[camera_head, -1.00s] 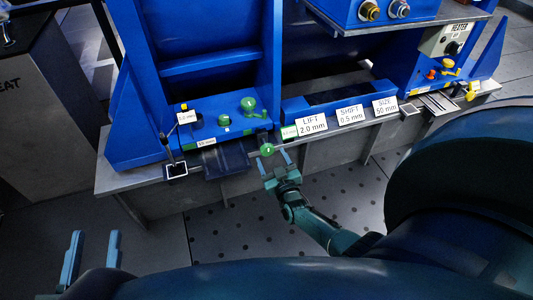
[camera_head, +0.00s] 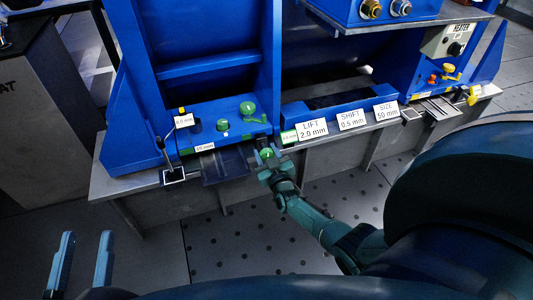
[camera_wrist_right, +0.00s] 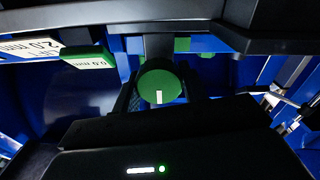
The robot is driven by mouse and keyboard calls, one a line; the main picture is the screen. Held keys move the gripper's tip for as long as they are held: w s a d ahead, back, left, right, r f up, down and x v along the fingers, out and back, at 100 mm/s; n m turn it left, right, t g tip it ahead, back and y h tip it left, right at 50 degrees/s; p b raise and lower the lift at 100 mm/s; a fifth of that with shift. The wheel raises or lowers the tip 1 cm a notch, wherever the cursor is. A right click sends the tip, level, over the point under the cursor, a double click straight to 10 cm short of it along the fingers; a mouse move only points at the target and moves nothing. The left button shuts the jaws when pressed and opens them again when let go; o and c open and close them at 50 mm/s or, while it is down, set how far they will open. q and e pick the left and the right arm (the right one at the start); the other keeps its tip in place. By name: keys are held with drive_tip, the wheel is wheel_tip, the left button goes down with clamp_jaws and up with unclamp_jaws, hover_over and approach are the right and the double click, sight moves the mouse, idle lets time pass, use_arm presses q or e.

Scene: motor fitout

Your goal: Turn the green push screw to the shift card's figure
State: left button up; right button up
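The green push screw (camera_head: 266,153) sits at the bench's front edge; in the right wrist view its round green head (camera_wrist_right: 160,85) faces me with a white mark pointing straight down. My right gripper (camera_head: 267,149) is at the screw, with dark fingers close on both sides of the head. Whether they touch it is unclear. The shift card (camera_head: 351,118) reads "SHIFT 0.5 mm". My left gripper (camera_head: 83,262) is open and empty at lower left.
The lift card (camera_head: 312,128) reads "LIFT 2.0 mm" and the size card (camera_head: 386,111) "SIZE 50 mm". A green knob (camera_head: 248,108) stands on the blue block. A yellow-marked readout (camera_head: 184,120) and a black-framed plate (camera_head: 173,175) are left. The floor in front is clear.

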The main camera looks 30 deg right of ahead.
drive_tip(key=c, duration=0.4)
drive_tip(key=shift+m, duration=0.4)
drive_tip(key=shift+f+m, duration=0.1)
drive_tip(key=shift+m, duration=0.5)
drive_tip(key=shift+s+m+b, duration=0.1)
drive_tip(key=shift+m+b, duration=0.35)
drive_tip(key=shift+m, duration=0.25)
drive_tip(key=m, duration=0.3)
drive_tip(key=shift+d+b, duration=0.1)
drive_tip(key=shift+b, duration=0.25)
use_arm(q)
drive_tip(key=shift+w+a+r+m+t+h, duration=0.1)
drive_tip(key=shift+w+r+m+t+h, duration=0.15)
drive_tip(key=shift+r, duration=0.2)
drive_tip(key=shift+w+r+m+t+h, duration=0.15)
drive_tip(key=shift+r+m+t+h, duration=0.1)
drive_tip(key=shift+r, duration=0.2)
use_arm(e)
drive_tip(key=shift+m, duration=1.2)
